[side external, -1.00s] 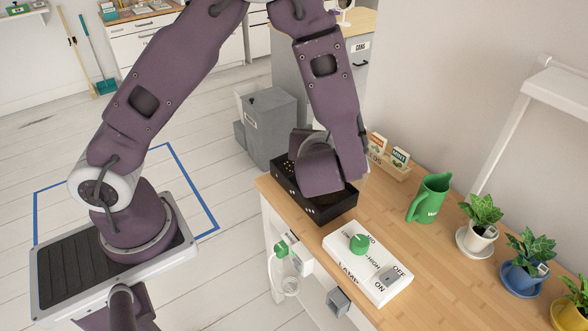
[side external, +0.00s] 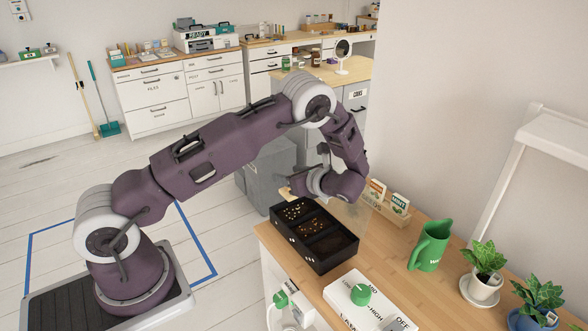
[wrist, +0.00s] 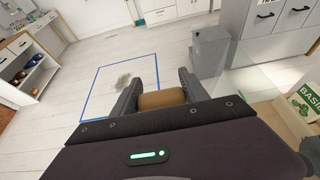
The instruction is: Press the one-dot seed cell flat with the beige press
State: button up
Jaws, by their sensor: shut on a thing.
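The black seed tray (side external: 337,262) stands on the wooden desk with three cells in a row. The far cell (side external: 295,211) holds pale seeds, the middle cell (side external: 314,225) brown soil with lighter bits, and the near cell (side external: 335,243) dark soil. The small dot marks on its wall are too small to match to cells. My gripper (side external: 286,192) is above and beyond the tray's far end, clear of it. In the wrist view its fingers are shut on the beige press (wrist: 162,99). The press's pressing face is not clearly visible.
A white switch panel (side external: 365,300) with a green knob lies in front of the tray. A seed packet holder (side external: 390,208), a green jug (side external: 429,246) and potted plants (side external: 485,262) stand to the right. A grey bin (side external: 262,172) stands on the floor behind.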

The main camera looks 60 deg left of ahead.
jog(key=shift+f, duration=3.35)
jog(key=shift+f, duration=0.5)
jog(key=shift+r, duration=3.65)
